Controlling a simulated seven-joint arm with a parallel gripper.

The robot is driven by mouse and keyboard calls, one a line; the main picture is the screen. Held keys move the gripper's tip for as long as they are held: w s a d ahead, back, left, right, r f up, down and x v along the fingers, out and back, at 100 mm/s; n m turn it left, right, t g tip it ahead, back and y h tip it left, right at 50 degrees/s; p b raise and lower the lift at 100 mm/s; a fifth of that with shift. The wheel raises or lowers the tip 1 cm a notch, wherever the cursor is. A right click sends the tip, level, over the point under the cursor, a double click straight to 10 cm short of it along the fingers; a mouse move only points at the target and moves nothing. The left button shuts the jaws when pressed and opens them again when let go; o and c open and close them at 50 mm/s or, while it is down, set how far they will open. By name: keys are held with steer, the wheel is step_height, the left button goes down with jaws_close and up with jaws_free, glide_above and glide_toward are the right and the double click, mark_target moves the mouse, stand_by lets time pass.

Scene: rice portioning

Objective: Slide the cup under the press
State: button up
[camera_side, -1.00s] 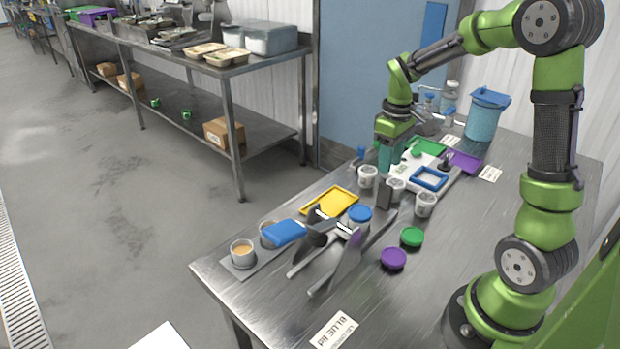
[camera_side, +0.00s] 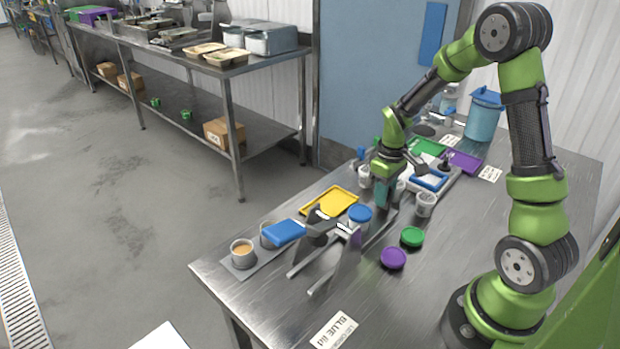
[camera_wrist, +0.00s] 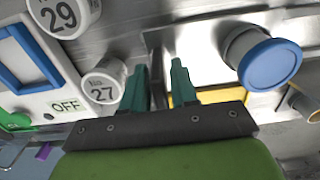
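A cup with a blue lid (camera_side: 360,214) stands beside the dark and metal frame that looks like the press (camera_side: 322,226), and partly behind it. The blue lid also shows at right in the wrist view (camera_wrist: 270,62). My gripper (camera_side: 382,202) is low over the table, behind and right of the blue-lidded cup and apart from it. In the wrist view its teal fingers (camera_wrist: 160,78) are spread with a gap between them and no cup in it. A cup marked 27 (camera_wrist: 103,84) is just left of the fingers. The press's inner part is hidden in the side view.
A cup marked 29 (camera_wrist: 60,14) and a white device marked OFF (camera_wrist: 68,104) lie left of my gripper. A yellow tray (camera_side: 330,203), a green lid (camera_side: 411,237) and a purple lid (camera_side: 393,258) are nearby. The table's front right is mostly clear.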

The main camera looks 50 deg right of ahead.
jaws_close()
steer(key=shift+a, duration=0.1)
steer(key=a, duration=1.4)
steer(key=shift+a+r, duration=0.1)
steer(key=shift+a, duration=0.15)
steer(key=shift+o, duration=0.4)
jaws_free()
steer(key=shift+o, duration=0.8)
steer(key=shift+d, duration=0.1)
step_height(320, 180, up, 17)
